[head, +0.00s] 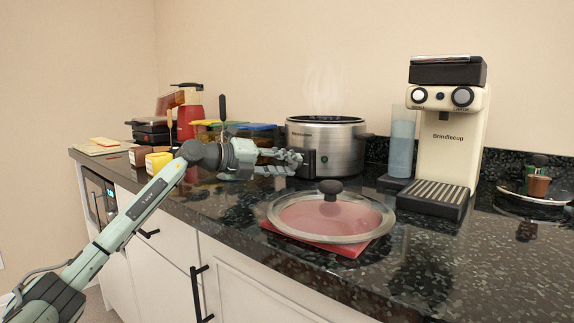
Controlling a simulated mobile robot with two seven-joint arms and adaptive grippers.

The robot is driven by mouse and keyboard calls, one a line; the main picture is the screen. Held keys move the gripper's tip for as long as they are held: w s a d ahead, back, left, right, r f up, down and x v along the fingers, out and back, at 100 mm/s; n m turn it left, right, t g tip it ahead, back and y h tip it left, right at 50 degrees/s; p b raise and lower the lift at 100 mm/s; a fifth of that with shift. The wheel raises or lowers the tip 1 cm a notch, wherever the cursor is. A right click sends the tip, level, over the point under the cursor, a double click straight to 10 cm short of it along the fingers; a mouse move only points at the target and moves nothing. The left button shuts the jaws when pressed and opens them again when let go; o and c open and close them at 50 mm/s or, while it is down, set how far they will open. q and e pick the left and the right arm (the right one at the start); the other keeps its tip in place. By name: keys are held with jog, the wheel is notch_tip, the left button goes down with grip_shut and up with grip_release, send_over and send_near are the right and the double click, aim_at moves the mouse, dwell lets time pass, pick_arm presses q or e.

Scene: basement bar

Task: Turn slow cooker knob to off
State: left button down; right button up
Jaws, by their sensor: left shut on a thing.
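The slow cooker (343,149) is a silver pot with a dark rim, standing uncovered on the black counter with faint steam above it. A dark control panel (307,169) is on its lower front left. My left gripper (293,159) reaches in from the left with its fingers at this panel. It is shut on the knob, which the fingers hide, so its setting cannot be read. A round glass lid (286,218) with a black handle lies on a red mat (352,248) in front of the cooker. My right gripper is not in view.
A cream coffee maker (446,148) and a blue-grey cylinder (402,140) stand right of the cooker. Coloured containers and a red appliance (189,119) crowd the left counter. Bare counter (460,260) lies at front right.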

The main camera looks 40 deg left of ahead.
pick_arm(q)
jog(key=c, duration=1.2)
grip_release()
jog(key=v, duration=1.2)
